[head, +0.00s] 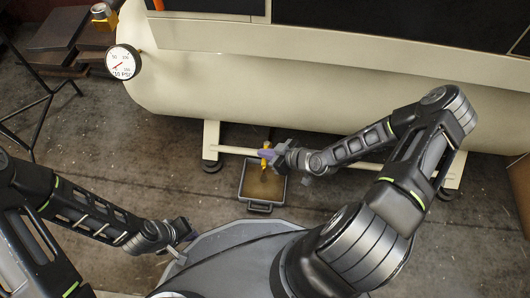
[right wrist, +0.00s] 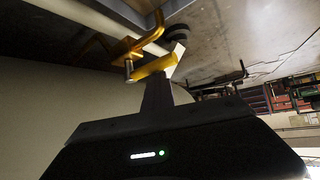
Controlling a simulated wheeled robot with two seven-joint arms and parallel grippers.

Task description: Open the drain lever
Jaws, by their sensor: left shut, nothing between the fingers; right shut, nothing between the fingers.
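The yellow drain lever (head: 265,158) hangs under the cream tank, above a grey drain pan (head: 263,206). My left gripper (head: 188,232) is shut and empty, low over the floor at left, away from the lever.
The large cream tank (head: 300,88) spans the back, with a round pressure gauge (head: 123,63) at its left end. A cream support frame (head: 211,140) stands beneath it. Dark boxes (head: 58,30) and a black stand (head: 38,98) are at upper left. The floor around the pan is mostly clear.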

